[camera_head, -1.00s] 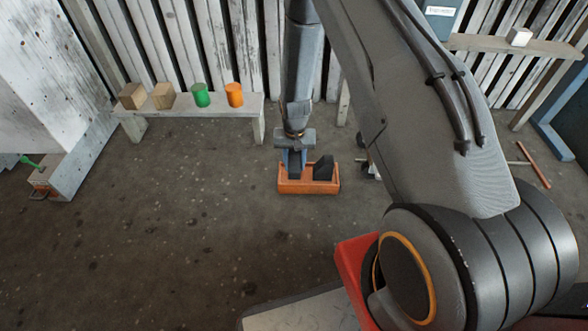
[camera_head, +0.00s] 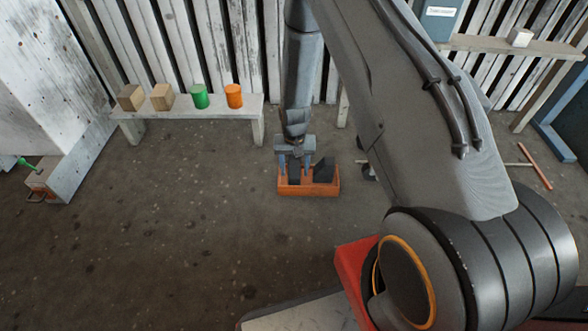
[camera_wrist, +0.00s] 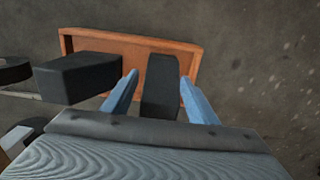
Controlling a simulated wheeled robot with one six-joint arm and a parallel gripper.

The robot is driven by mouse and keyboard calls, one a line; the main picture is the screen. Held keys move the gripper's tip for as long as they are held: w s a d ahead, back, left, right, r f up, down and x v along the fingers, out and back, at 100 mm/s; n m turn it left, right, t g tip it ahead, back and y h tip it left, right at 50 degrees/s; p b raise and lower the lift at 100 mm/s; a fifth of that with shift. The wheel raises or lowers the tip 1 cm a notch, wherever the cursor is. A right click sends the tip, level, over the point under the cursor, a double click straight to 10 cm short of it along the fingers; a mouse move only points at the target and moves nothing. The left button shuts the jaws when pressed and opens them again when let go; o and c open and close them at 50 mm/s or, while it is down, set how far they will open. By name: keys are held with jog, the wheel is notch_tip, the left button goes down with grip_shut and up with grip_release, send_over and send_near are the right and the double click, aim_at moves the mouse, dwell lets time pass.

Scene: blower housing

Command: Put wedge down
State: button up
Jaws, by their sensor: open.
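A dark wedge (camera_wrist: 160,87) stands between the two blue fingers of my gripper (camera_wrist: 160,95) in the wrist view, with a gap on each side. My gripper is open. A second dark wedge (camera_wrist: 80,76) lies to the left in that view. Both are at a shallow orange tray (camera_wrist: 140,44). In the head view my gripper (camera_head: 295,164) is at the left part of the tray (camera_head: 308,190), and the second wedge (camera_head: 324,171) shows in its right part. The lower part of the wedge between my fingers is hidden by the tray wall there.
A shelf at the right holds a white block (camera_head: 520,38). The floor left of the tray is clear.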

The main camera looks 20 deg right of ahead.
notch_tip(320, 180, up, 12)
jog(key=p, duration=0.6)
jog(key=shift+r, duration=0.1)
jog(key=s+a+r+n, duration=0.2)
jog(key=s+a+r, duration=0.3)
jog(key=a+r, duration=0.5)
jog(key=s+a+r+n, duration=0.3)
jog(key=s+a+r, duration=0.3)
jog(key=r, duration=0.7)
jog(key=s+a+r+n, duration=0.1)
jog(key=s+r, duration=0.3)
jog(key=s, duration=0.4)
jog(key=s+a+r+n+y, duration=0.1)
jog(key=s+a+r+n, duration=0.1)
jog(key=s+r, duration=0.3)
jog(key=s+a+r+n, duration=0.2)
jog(key=s+r, duration=0.2)
jog(key=s, duration=0.8)
jog(key=shift+a+r+n+y, duration=0.2)
jog(key=shift+r+n+y, duration=0.1)
jog(key=shift+r+n, duration=0.1)
jog(key=shift+r+p, duration=0.3)
jog(key=shift+r+p, duration=0.3)
jog(key=shift+d+r+m+p, duration=0.1)
jog(key=shift+r+m+p, duration=0.2)
